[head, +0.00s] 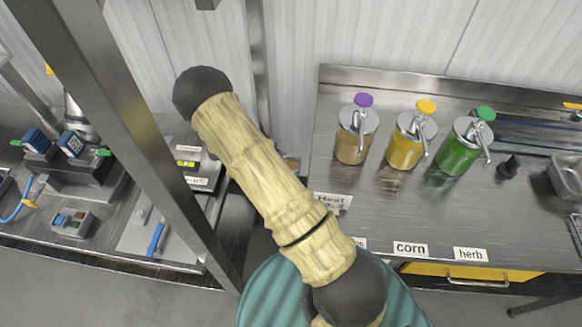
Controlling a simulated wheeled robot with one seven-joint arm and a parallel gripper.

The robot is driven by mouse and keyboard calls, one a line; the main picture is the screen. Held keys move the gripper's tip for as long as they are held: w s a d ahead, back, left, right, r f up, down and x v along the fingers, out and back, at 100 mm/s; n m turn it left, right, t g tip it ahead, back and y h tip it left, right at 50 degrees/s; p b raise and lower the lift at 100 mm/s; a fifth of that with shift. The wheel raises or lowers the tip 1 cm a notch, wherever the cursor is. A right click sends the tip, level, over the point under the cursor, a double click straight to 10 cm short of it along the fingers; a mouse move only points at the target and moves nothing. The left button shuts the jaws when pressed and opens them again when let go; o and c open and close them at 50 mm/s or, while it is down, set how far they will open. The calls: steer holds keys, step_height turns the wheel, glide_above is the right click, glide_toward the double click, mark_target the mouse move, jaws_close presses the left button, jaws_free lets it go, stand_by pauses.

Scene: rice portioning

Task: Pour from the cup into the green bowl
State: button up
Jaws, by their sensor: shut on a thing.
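I see no cup in the head view. My gripper is out of view. My own arm, in a pale yellow sleeve with dark round joints, crosses the middle of the picture and hides what is behind it. A large ribbed teal round shape (265,295) shows at the bottom edge, partly behind my arm. I cannot tell what it is, and no green bowl can be made out for certain.
A steel counter (400,215) at right holds pump bottles with purple (363,99), yellow (426,106) and green (485,113) tops. Labels read corn (410,249) and herb (469,254). A steel post (130,120) stands at left before a bench (140,245) with devices.

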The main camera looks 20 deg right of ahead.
stand_by(0.4)
steer(key=shift+s+r+m+g, duration=0.25)
steer(key=shift+s+m+g, duration=0.05)
steer(key=shift+s, duration=0.05)
steer(key=s+a+r+m+g+y+p, duration=0.35)
steer(key=s+m+g+y, duration=0.2)
steer(key=s, duration=0.25)
steer(key=s+a+m+t+y+p, duration=0.1)
steer(key=s+a+m+y+p, duration=0.25)
steer(key=a+m+y, duration=0.8)
steer(key=w+r+m+t+y+p, duration=0.1)
steer(key=w+m+t+y, duration=0.7)
steer(key=m+t, duration=0.25)
steer(key=w+d+m+t+h+p, duration=0.1)
steer(key=w+d+m+t+h, duration=0.1)
steer(key=w+d+m+t, duration=0.5)
steer(key=shift+d+m+t+p, duration=0.35)
steer(key=shift+d+m+t, duration=0.05)
steer(key=shift+m+t, duration=0.75)
